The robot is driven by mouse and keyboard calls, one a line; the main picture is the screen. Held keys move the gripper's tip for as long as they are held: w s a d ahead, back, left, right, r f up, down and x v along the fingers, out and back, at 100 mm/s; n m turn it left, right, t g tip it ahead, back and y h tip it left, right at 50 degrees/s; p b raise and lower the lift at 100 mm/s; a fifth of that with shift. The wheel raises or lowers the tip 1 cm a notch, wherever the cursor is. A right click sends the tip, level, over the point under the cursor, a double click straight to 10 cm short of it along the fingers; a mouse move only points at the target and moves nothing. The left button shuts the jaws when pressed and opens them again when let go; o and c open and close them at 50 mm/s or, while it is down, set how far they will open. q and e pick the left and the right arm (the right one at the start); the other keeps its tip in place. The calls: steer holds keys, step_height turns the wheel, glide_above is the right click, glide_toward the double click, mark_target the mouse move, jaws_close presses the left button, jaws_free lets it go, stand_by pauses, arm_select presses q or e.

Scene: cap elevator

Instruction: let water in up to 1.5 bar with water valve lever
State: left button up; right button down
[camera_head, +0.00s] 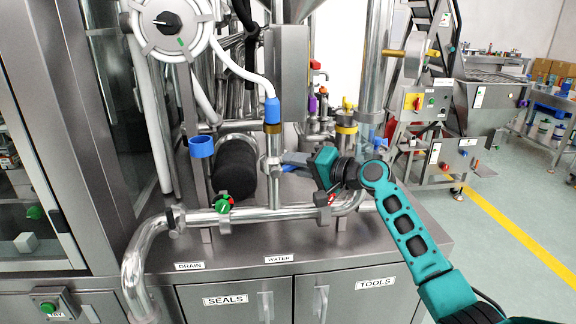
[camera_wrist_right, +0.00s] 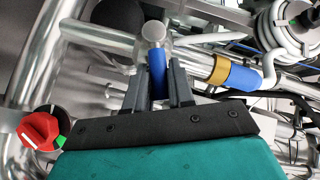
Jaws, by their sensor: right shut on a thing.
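The blue water valve lever (camera_wrist_right: 157,75) sits between the two dark fingers of my right gripper (camera_wrist_right: 160,85) in the wrist view. Its metal pivot end (camera_wrist_right: 154,32) shows just beyond the fingertips. In the head view my right gripper (camera_head: 286,159) is shut on the lever beside the vertical steel pipe, above the "WATER" label (camera_head: 279,259); a bit of blue lever (camera_head: 288,168) shows beneath the fingers. My left gripper is not in view.
A blue cup-like fitting (camera_head: 201,146) and a black cylinder (camera_head: 235,167) stand left of the lever. A blue fitting with hose (camera_head: 272,111) is above the gripper.

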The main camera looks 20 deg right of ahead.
steer(key=shift+a+r+p, duration=0.15)
steer(key=shift+r+p, duration=0.3)
steer(key=shift+f+n+g, duration=0.15)
steer(key=shift+n+g, duration=0.15)
steer(key=shift+g, duration=0.1)
steer(key=c, duration=1.1)
jaws_free()
steer(key=v, duration=1.3)
steer(key=shift+a, duration=0.15)
